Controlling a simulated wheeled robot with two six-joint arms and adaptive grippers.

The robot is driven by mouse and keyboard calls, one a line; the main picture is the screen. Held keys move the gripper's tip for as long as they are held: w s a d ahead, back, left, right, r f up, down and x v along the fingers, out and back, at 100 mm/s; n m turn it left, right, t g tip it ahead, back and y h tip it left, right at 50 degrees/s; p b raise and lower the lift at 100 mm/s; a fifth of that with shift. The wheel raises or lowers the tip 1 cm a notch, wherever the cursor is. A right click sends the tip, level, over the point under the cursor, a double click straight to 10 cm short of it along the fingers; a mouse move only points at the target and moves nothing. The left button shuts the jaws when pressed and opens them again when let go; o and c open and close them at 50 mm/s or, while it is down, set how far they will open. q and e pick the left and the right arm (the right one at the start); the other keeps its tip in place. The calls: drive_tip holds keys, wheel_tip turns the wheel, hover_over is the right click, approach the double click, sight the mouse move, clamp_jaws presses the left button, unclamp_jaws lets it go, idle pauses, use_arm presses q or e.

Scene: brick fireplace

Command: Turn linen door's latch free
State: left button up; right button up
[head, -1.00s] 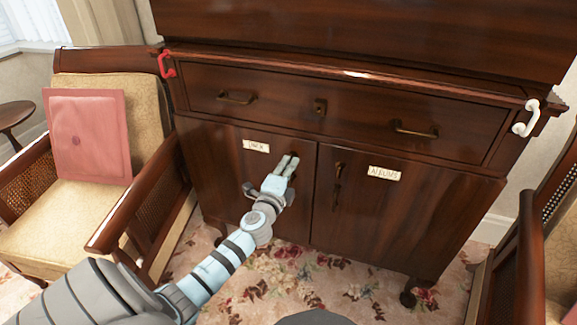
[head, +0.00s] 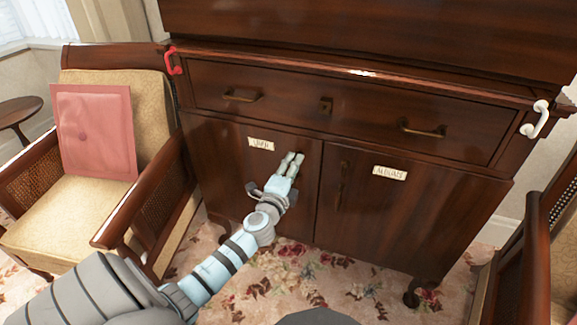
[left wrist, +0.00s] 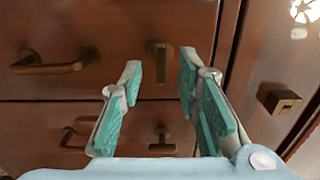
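The linen door (head: 236,185) is the cabinet's left lower door, with a white label (head: 261,143). My left gripper (head: 291,159) is at its upper right part, hiding the latch in the head view. The left wrist view is rolled sideways, with the linen door as its upper panel. There the brass linen latch (left wrist: 160,62) sits between the fingertips of my open left gripper (left wrist: 160,68). A finger stands on either side of it with visible gaps; I cannot tell the depth between them. The linen door's brass handle (left wrist: 50,66) is to the left. My right gripper is out of view.
The albums door (head: 400,225) is at the right, with its own latch (left wrist: 162,146). A wide drawer (head: 285,112) with brass pulls runs above both doors. Cane-sided armchairs flank the cabinet; the left one (head: 35,225) is close to my arm.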

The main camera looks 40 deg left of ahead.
use_arm(q)
drive_tip(key=v, duration=1.1)
drive_tip(key=shift+s, duration=0.1)
